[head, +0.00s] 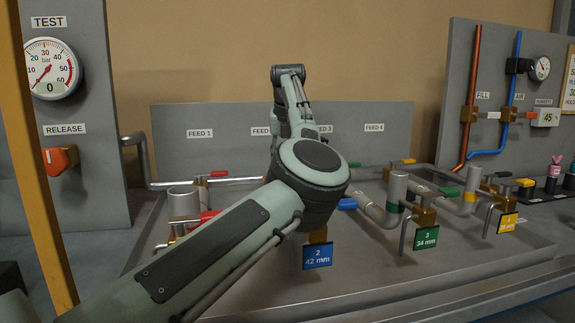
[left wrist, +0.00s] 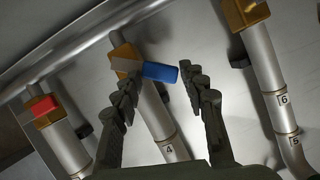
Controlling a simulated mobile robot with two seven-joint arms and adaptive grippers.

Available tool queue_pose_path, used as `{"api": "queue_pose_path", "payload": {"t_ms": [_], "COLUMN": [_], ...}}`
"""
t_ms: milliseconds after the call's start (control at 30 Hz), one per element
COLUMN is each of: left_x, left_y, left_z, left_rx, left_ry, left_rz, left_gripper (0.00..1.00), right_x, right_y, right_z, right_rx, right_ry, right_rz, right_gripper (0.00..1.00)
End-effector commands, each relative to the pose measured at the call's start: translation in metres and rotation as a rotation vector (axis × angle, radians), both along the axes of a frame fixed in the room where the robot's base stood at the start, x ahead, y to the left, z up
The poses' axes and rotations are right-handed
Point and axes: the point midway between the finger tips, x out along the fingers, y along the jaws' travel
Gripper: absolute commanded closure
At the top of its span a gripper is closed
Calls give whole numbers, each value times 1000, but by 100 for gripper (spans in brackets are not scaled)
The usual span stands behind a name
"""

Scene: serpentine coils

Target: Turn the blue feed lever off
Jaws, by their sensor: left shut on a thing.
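The blue lever (left wrist: 160,71) shows in the left wrist view on a brass valve body (left wrist: 124,57) at the upper end of a grey pipe. Its handle points right, at an angle across the pipe. My left gripper (left wrist: 158,87) has one finger on each side of it and is shut on it; the exact contact is hard to see. In the head view my left arm covers this valve and the gripper. Another blue handle (head: 347,204) shows just right of my arm, near the blue "2 42 mm" plate (head: 317,256). My right gripper is not in view.
Red levers (head: 219,173) sit left of my arm. Green levers (head: 447,191) and yellow levers (head: 404,161) sit right. Upright pipe stubs (head: 396,188) rise from the grey tray (head: 500,262). A gauge panel (head: 90,100) stands at the left.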

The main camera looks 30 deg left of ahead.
Motion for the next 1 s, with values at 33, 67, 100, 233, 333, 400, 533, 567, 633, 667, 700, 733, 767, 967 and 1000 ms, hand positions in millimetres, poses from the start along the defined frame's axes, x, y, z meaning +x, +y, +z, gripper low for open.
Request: {"api": "queue_pose_path", "payload": {"t_ms": [33,67,100,233,333,400,533,567,633,667,700,733,767,967,1000], "left_x": [0,0,0,0,0,0,-1,-2,-4,-6,-9,-11,-13,-27,-30], "left_y": [0,0,0,0,0,0,0,-1,-2,-3,-4,-5,-6,-14,-15], "left_z": [0,0,0,0,0,0,3,5,13,17,24,30,36,76,83], "left_rx": [0,0,0,-1,0,0,0,0,2,2,2,2,2,1,1], "left_ry": [-1,-1,-1,0,0,0,0,0,0,-1,-1,-2,-4,-3,-2], "left_rz": [0,0,0,0,0,-1,-1,-1,-1,0,0,0,1,0,0], "left_gripper": [57,53,48,37,37,37,37,37,37,37,37,37,37,37,37], "right_x": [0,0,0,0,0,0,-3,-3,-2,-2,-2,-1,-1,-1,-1], "right_y": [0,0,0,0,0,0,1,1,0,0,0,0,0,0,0], "right_z": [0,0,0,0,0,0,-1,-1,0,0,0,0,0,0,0], "right_rx": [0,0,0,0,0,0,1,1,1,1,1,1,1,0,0], "right_ry": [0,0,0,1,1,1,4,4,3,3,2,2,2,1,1], "right_rz": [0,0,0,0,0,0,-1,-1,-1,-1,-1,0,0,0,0], "right_gripper": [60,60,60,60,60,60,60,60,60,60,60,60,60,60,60]}}
